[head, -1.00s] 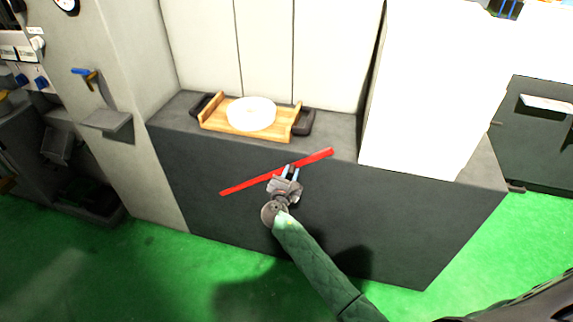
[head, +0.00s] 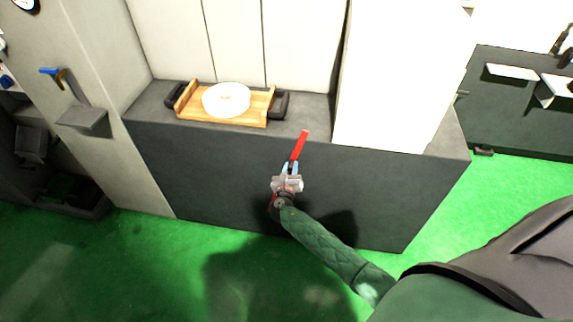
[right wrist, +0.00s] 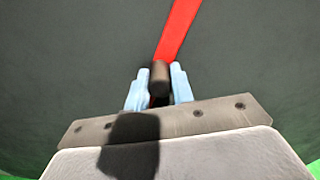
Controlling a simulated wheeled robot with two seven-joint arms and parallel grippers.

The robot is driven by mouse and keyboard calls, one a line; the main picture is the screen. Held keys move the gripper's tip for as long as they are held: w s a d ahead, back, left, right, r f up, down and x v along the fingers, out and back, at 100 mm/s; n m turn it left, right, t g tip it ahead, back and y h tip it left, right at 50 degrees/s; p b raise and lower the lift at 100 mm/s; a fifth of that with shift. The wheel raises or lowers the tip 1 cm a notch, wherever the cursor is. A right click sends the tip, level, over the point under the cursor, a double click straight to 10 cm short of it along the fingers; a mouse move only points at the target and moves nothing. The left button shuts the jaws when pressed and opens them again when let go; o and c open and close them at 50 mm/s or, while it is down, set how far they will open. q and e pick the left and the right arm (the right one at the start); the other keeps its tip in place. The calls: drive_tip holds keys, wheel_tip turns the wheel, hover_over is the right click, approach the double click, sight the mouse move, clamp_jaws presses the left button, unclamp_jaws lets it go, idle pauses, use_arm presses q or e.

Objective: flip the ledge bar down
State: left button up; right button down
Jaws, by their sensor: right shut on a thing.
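In the right wrist view, the fingers (right wrist: 158,88) are on either side of a short dark peg (right wrist: 160,75), with the red bar (right wrist: 178,30) running up beyond. My left gripper is not in view.
A wooden tray (head: 258,107) with a white round disc (head: 226,99) sits on the ledge (head: 310,110) above. A white panel block (head: 390,85) stands at the right on the ledge. A grey column (head: 85,120) is at the left. The green floor (head: 150,270) is clear in front.

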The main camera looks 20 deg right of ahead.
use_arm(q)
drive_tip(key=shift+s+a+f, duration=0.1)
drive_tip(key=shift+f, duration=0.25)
use_arm(e)
drive_tip(key=shift+s+d+f, duration=0.1)
drive_tip(key=shift+d, duration=0.05)
drive_tip(key=c, duration=1.2)
unclamp_jaws()
drive_tip(key=shift+d, duration=0.1)
drive_tip(key=shift+s+a+f, duration=0.1)
drive_tip(key=shift+s+a, duration=0.25)
drive_tip(key=shift+s, duration=0.1)
drive_tip(key=b+v, duration=0.2)
drive_tip(key=v, duration=0.4)
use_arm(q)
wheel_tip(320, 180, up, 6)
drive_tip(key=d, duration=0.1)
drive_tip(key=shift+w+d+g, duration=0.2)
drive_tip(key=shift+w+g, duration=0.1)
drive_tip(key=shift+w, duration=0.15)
use_arm(e)
drive_tip(key=shift+s+a, duration=0.2)
drive_tip(key=shift+s, duration=0.15)
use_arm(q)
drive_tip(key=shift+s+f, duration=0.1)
